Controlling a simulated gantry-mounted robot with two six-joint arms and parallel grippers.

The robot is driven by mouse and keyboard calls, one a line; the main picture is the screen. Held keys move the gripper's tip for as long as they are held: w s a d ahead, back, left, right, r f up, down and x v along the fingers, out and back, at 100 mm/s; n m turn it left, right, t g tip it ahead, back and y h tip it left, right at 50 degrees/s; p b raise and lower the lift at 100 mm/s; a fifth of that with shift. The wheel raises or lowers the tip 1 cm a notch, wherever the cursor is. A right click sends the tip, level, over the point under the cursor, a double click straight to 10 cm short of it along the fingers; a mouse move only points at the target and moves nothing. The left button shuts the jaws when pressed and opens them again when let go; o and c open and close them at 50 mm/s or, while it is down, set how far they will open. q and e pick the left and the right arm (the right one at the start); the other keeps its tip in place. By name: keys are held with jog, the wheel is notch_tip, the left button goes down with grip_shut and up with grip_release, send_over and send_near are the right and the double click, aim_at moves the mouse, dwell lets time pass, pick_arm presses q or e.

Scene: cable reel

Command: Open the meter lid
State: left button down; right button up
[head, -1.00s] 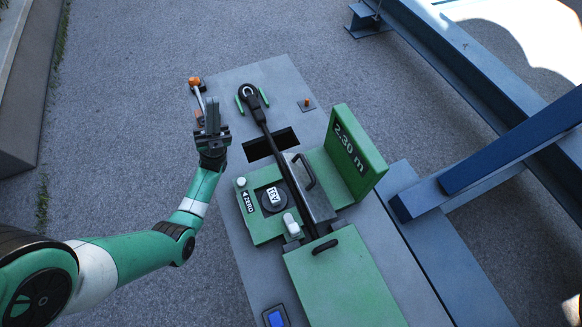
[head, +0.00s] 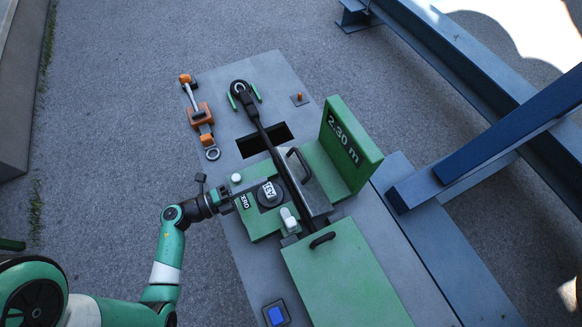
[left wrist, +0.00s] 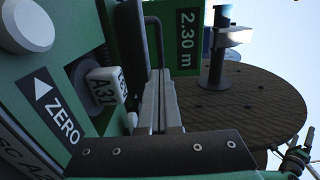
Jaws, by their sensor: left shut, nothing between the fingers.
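The green meter (head: 255,222) is in the middle of the head view. It carries a ZERO label, a white knob (head: 236,178), a dark round part with a white A31 tag (head: 270,191), and an upright 2.30 m display panel (head: 350,147). A dark grey cover with a black bar handle (head: 299,163) lies flat between them; I cannot tell whether it is the lid. The handle also shows in the left wrist view (left wrist: 156,38). My left gripper (head: 229,192) is shut and empty at the meter's left edge, near the knob and label. My right gripper is not visible.
A black cable arm (head: 265,132) runs over a dark slot in the grey plate. An orange lever clamp (head: 199,115) lies at the plate's upper left. A green cover (head: 350,280) with a handle is in front. Blue beams stand right. The left wrist view shows a brown reel (left wrist: 245,110).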

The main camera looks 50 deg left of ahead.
aim_at(291, 172)
pick_arm(q)
jog(key=b+x, duration=0.2)
jog(key=x, duration=0.8)
jog(key=shift+w, duration=0.15)
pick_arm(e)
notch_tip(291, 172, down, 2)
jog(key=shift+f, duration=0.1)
pick_arm(q)
jog(key=shift+r, duration=0.1)
